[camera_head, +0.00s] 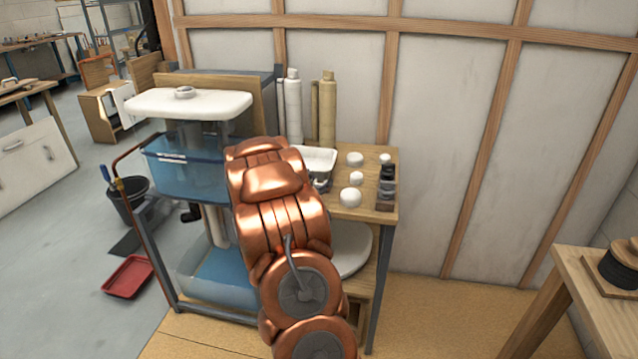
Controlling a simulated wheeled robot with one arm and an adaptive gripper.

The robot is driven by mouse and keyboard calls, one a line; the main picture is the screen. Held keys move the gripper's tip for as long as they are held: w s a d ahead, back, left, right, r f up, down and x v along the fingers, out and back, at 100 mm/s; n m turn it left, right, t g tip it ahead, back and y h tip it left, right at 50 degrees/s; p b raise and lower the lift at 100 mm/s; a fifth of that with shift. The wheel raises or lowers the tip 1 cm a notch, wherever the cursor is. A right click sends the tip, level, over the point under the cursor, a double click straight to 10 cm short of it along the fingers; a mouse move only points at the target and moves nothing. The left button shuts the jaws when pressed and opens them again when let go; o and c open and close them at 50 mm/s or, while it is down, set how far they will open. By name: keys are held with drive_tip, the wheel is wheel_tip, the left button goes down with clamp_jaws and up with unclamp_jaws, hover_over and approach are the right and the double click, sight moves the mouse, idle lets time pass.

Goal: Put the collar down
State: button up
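My copper-coloured arm reaches over the workbench and hides most of what lies behind it. A small grey and dark part (320,182) shows at the arm's right edge, by a white tray (320,158). It may be part of my gripper, but I cannot make out fingers or whether they hold anything. I cannot pick out the collar for sure. A small grey ring (183,92) lies on top of the white basin (215,104) at the left.
Several white round pieces (350,197) stand on the wooden bench top (378,160), with a dark stacked part (387,185) at its right edge. Upright tubes (327,110) stand at the back. A blue translucent tank (185,165) is under the basin. Another table (590,285) is at the right.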

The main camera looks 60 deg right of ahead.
drive_tip(key=o, duration=0.5)
drive_tip(key=shift+c, duration=0.2)
drive_tip(key=shift+r, duration=0.1)
drive_tip(key=v, duration=1.2)
